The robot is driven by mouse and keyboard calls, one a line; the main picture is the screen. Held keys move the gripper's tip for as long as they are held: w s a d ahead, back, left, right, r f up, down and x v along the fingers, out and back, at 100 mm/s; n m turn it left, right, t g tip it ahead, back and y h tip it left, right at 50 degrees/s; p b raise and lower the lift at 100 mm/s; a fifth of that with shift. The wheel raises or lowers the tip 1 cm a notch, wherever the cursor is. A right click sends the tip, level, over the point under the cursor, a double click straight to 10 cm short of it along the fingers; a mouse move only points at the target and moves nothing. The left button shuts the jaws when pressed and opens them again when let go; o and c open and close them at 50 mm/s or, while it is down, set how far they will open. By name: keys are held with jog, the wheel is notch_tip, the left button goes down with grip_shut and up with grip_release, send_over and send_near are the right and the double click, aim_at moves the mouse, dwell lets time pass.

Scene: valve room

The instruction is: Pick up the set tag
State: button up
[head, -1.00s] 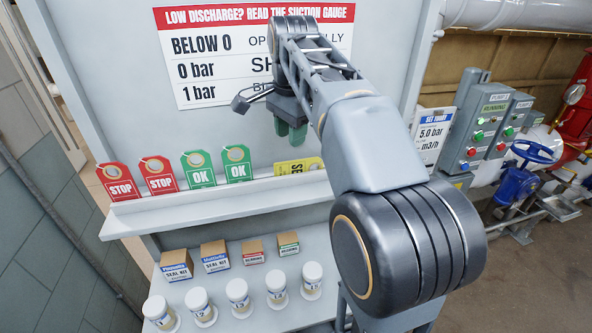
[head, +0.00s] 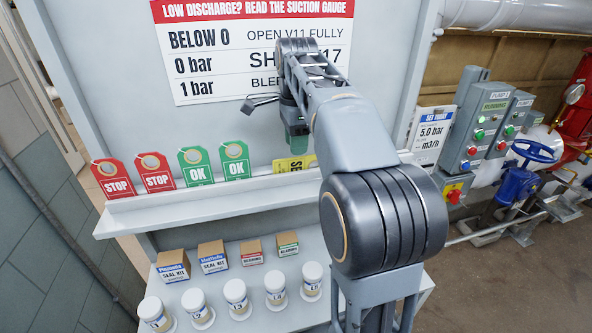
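The yellow set tag (head: 285,166) lies on the narrow shelf, to the right of the green OK tags. Its lettering is turned sideways, and only the first letters show; my arm is close to its right end. My gripper (head: 297,138) points down with its green fingertips just above the tag in the picture. The fingertips overlap in this view, so the gap between them cannot be seen. I cannot tell whether they touch the tag; it still lies at the shelf.
Two red STOP tags (head: 117,178) and two green OK tags (head: 196,167) stand on the same shelf (head: 200,201) to the left. Small boxes (head: 173,266) and several white-lidded jars (head: 237,297) are below. A panel with a sign (head: 255,50) rises behind. Pump control boxes (head: 487,130) are at right.

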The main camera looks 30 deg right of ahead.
aim_at(297, 160)
jog(key=shift+w+d+f, duration=0.1)
jog(key=shift+f, duration=2.6)
jog(key=shift+c, duration=0.4)
grip_shut()
